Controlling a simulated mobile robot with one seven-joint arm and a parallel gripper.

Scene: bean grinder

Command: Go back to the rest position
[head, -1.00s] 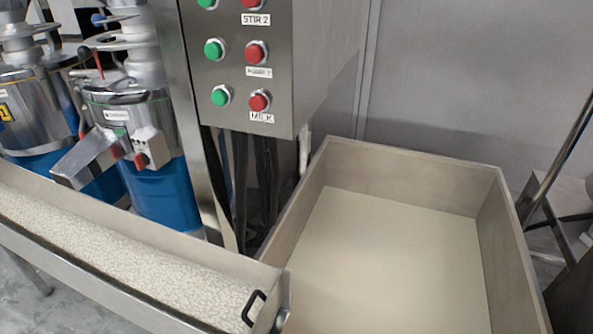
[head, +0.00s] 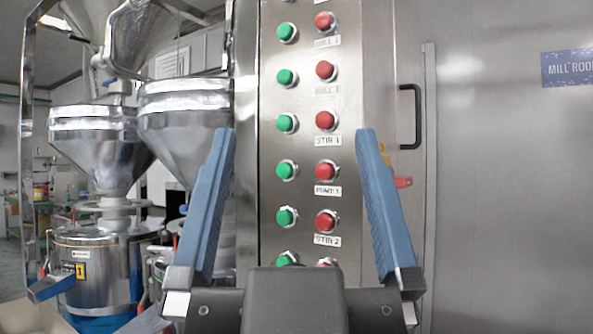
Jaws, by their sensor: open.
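My gripper (head: 292,143) is in the lower middle of the head view, pointing up, with its two blue fingers spread wide apart and nothing between them. Behind the gap stands a steel control panel (head: 305,100) with a column of green buttons on the left and red buttons on the right. Labels such as STIR 1 and STIR 2 show under red buttons. I cannot tell how far the fingertips are from the panel; no contact shows. The lowest button pair is partly hidden by my gripper.
At the left stand steel hoppers (head: 95,145) above a grinder drum (head: 92,265) marked 1. Right of the panel is a black door handle (head: 413,117) and a broad steel wall (head: 510,200) with a blue MILL ROOM sign (head: 567,69).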

